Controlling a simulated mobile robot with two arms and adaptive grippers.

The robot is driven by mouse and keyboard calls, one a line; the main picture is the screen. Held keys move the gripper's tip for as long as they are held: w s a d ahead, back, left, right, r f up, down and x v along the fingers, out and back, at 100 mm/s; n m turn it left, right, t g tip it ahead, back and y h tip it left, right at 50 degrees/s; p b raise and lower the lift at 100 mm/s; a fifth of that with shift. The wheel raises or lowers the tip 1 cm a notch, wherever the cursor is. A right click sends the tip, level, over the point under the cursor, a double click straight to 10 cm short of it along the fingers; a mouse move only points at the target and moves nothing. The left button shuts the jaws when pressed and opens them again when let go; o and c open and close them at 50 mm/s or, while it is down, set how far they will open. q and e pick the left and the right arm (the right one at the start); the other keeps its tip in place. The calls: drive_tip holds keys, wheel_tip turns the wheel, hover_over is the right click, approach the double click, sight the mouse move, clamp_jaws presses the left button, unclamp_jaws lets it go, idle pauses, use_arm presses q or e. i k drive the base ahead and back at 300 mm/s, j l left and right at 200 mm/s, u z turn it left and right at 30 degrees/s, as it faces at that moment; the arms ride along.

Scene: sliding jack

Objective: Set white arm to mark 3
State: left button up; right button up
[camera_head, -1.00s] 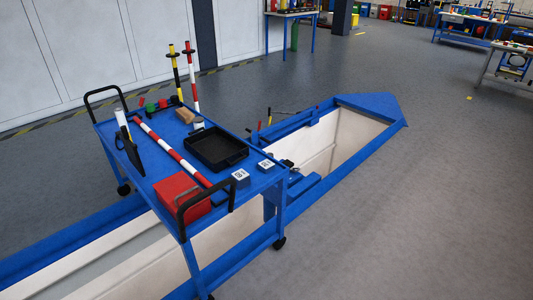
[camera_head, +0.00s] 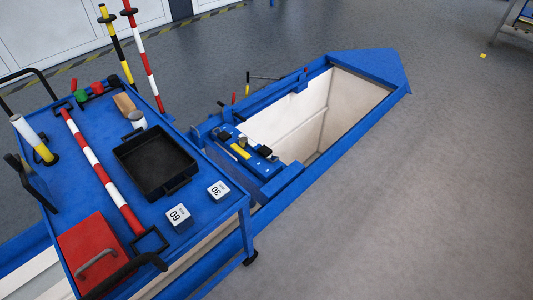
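The blue sliding jack (camera_head: 262,172) lies across the pit, just beyond the cart. A yellow piece (camera_head: 240,151) and several small black parts sit on top of it. Thin levers, one with a red tip (camera_head: 234,98), stand up by the far pit rim. I cannot make out a white arm or any marks on the jack at this size. Neither of my grippers is in view.
A blue cart (camera_head: 225,206) straddles the pit. It carries a black tray (camera_head: 155,160), a red box (camera_head: 95,250), a striped pole (camera_head: 100,170) and two white blocks. The blue-rimmed pit (camera_head: 325,115) is open.

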sight(265, 152)
drive_tip(key=i+l+u, duration=0.15)
drive_tip(key=u, duration=0.25)
drive_tip(key=i+l+u, duration=0.35)
drive_tip(key=l+u, duration=0.15)
drive_tip(key=u, duration=0.25)
drive_tip(key=i, duration=0.05)
